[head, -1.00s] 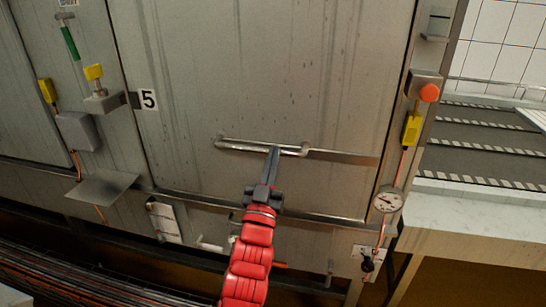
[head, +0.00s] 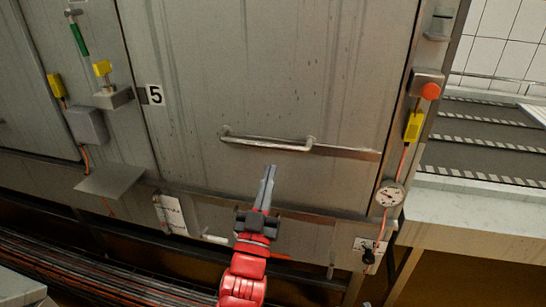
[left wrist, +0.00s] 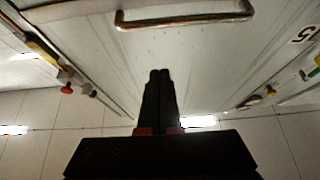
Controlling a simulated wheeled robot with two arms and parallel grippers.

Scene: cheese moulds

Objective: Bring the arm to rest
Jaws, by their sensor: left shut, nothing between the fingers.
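My left gripper (head: 270,170) is at the end of my red arm, in front of the grey metal door (head: 270,80) marked 5. Its fingers are together with nothing between them, pointing up and away. The door's horizontal bar handle (head: 265,143) is above the fingertips in the head view, with a visible gap. In the left wrist view the closed fingers (left wrist: 159,74) point toward the door, and the handle (left wrist: 185,20) is ahead of them. The door looks closed. My right gripper is in neither view.
A red button (head: 430,91), a yellow tag (head: 413,126) and a round gauge (head: 389,196) line the right frame. A small metal shelf (head: 110,181) juts out at left. A pale ledge (head: 480,215) stands at right. Dark cables (head: 90,270) run along the lower left.

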